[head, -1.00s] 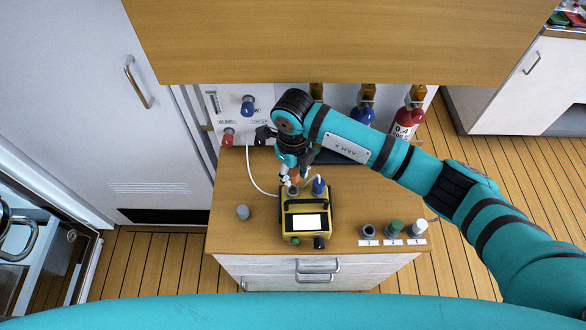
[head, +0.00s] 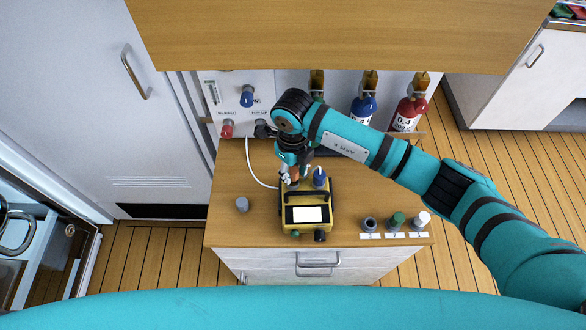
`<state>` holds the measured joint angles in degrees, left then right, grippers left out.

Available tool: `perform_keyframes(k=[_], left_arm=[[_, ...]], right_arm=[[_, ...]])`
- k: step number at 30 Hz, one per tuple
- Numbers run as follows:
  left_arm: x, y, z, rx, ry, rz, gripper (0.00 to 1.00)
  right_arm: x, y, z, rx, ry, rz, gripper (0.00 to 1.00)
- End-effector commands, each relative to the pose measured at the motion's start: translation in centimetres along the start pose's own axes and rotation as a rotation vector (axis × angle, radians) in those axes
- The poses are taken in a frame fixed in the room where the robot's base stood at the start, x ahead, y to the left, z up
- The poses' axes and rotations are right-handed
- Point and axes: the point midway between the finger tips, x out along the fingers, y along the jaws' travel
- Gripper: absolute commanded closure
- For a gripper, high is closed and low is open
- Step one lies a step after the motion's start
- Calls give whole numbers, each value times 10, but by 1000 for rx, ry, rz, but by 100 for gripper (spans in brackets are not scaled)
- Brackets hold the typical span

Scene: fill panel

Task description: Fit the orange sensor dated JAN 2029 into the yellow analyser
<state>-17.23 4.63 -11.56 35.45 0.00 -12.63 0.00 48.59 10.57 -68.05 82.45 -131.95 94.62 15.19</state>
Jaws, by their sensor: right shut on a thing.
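The yellow analyser (head: 331,220) stands on the wooden counter, with a bright screen and a black handle. A blue sensor (head: 319,177) stands at its back right. My right gripper (head: 288,177) is shut on the orange sensor (head: 294,171), at the analyser's back left corner. The gripper hides most of the sensor, so its date and whether it touches the analyser cannot be told. My left gripper is not in view.
A grey cap-like cylinder (head: 242,204) stands left of the analyser. Dark, green (head: 396,219) and white pieces stand on labels at the right. Red and blue bottles (head: 363,109) stand behind. A white hose runs along the left.

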Motion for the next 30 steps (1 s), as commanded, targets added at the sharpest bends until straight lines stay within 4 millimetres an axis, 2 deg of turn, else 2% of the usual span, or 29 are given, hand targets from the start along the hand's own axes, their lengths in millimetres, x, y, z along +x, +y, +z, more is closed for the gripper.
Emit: perform_keyframes(k=[30], left_arm=[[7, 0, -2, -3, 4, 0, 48]], right_arm=[[0, 0, 0, 0, 0, 0, 97]])
